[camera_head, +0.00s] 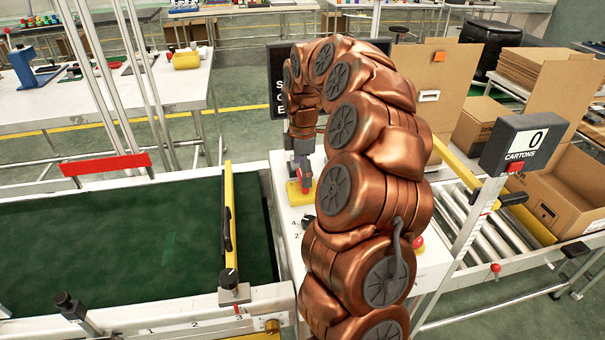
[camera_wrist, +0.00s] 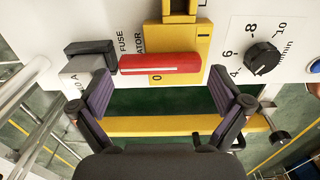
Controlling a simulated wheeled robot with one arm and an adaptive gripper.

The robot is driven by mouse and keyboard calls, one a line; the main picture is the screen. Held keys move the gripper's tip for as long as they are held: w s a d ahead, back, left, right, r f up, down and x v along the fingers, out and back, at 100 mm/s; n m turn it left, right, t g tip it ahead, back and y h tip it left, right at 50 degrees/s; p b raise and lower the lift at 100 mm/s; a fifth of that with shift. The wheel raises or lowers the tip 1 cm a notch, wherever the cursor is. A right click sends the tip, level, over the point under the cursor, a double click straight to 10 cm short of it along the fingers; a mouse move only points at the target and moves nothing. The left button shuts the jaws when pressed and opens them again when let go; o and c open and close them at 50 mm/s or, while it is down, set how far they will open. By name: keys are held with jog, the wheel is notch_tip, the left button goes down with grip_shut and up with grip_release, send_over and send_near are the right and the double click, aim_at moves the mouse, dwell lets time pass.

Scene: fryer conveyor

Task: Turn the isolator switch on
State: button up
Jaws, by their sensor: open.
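The isolator switch has a red handle (camera_wrist: 160,65) on a yellow plate (camera_wrist: 188,42). In the wrist view the handle lies sideways, its free end to the left, beside the 0 mark. The I mark is higher on the plate's right side. My gripper (camera_wrist: 166,100) is open and empty, with one finger on each side below the handle; I cannot tell whether either touches anything.
A black and grey fuse block (camera_wrist: 90,58) sits close by my left finger. A black dial (camera_wrist: 263,58) and a blue button (camera_wrist: 315,67) are to the right. In the head view a green conveyor belt (camera_head: 110,250) is left, a roller conveyor (camera_head: 485,225) right.

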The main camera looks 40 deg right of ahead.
jog(key=shift+f, duration=0.7)
jog(key=shift+c, duration=0.2)
jog(key=c, duration=0.7)
jog(key=shift+c, duration=0.2)
